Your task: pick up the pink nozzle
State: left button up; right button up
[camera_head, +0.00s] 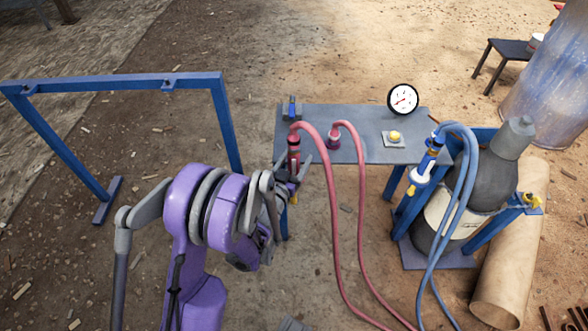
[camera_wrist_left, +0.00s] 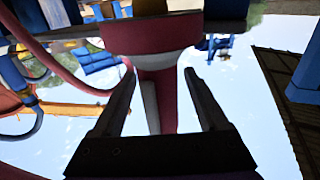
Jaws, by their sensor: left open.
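The pink nozzle (camera_head: 293,144) is upright at the left front edge of the grey table, with a pink hose looping from its top. My left gripper (camera_head: 293,168) is at its lower part, with fingers apart. In the left wrist view, the pink nozzle (camera_wrist_left: 165,95) appears between the two open fingers of my left gripper (camera_wrist_left: 158,70). I cannot tell whether either finger touches it. The gripper and wrist partly hide the nozzle's lower end in the head view. My right gripper is not in view.
The grey table (camera_head: 365,150) carries a pink hose fitting (camera_head: 333,139), a yellow button (camera_head: 394,136) and a round gauge (camera_head: 403,99). A blue frame (camera_head: 125,82) stands left. A blue-hosed nozzle (camera_head: 427,160) and grey tank (camera_head: 480,175) stand right. Pink hoses hang in front.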

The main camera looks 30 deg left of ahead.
pick_arm(q)
jog(key=shift+w+a, duration=0.1)
jog(key=shift+w, duration=0.45)
grip_shut()
